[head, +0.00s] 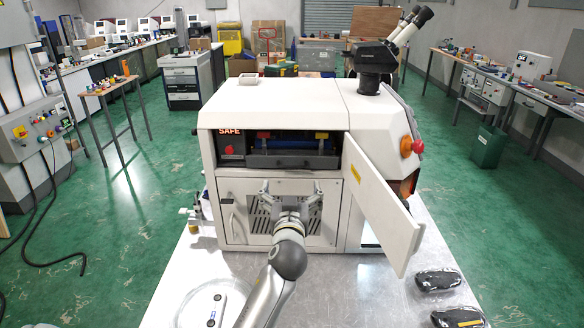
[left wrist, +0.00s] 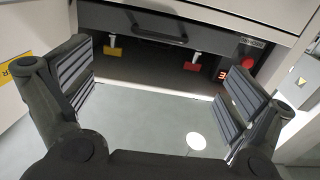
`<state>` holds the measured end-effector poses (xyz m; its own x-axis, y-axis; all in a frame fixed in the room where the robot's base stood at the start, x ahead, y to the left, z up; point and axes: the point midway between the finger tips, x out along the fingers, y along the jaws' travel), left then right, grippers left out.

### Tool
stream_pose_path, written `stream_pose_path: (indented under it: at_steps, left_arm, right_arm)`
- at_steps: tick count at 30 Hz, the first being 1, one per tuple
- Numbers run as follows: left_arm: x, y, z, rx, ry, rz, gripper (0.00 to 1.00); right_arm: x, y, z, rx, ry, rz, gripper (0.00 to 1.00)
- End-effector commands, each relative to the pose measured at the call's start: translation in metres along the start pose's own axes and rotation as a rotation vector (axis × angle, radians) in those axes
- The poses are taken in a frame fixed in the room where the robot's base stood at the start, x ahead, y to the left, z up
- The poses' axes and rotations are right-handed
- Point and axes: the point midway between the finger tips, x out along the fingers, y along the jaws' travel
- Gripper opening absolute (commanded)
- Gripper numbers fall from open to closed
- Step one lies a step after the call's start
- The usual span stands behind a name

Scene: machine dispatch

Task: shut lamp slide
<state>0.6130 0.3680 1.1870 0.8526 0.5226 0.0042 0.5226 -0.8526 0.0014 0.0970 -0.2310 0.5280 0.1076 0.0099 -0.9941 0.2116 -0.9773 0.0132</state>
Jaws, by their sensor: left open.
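The white machine (head: 270,120) stands on the metal table with its door (head: 383,200) swung open to the right. In its upper opening a dark grey slide (head: 292,160) lies across the width, with a blue bar and yellow and red tabs behind or above it. How far the slide sticks out is hard to tell. In the left wrist view, its dark front with a bar handle (left wrist: 158,36) shows near the top. My left gripper (head: 291,188) is open and empty, in front of the vented lower panel, just below the slide; its fingers (left wrist: 158,90) also frame the wrist view. My right gripper is not seen.
A lit SAFE sign (head: 230,132) sits left of the opening. The open door juts towards me at right. Black items (head: 438,280) lie at the table's front right, and a round clear dish (head: 212,303) at front left. Bare table (head: 350,295) lies between.

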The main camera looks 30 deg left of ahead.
Motion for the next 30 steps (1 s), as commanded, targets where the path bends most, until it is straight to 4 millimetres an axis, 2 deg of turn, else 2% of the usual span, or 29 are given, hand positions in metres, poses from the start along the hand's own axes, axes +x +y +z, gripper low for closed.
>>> stream_pose_path:
  at_steps: [3, 7, 11, 15, 20, 30]
  left_arm:
    - [0.020, -0.001, -0.004, 0.003, -0.001, -0.002, 1.00]
    - [0.042, -0.001, -0.003, 0.004, -0.002, -0.002, 1.00]
    - [0.061, -0.001, -0.003, 0.004, -0.002, -0.002, 1.00]
    - [0.078, -0.001, -0.001, 0.002, -0.002, -0.001, 1.00]
    - [0.090, -0.001, 0.000, 0.003, -0.002, 0.000, 1.00]
    - [0.094, -0.001, 0.001, 0.001, -0.003, 0.000, 1.00]
  right_arm:
    - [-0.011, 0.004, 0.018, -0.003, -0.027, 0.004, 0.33]
    - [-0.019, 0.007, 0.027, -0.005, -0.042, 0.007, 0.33]
    - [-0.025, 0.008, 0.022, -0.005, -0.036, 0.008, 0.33]
    - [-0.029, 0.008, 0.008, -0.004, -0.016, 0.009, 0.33]
    - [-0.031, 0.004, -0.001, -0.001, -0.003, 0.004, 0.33]
    - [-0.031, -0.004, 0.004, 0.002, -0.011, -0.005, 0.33]
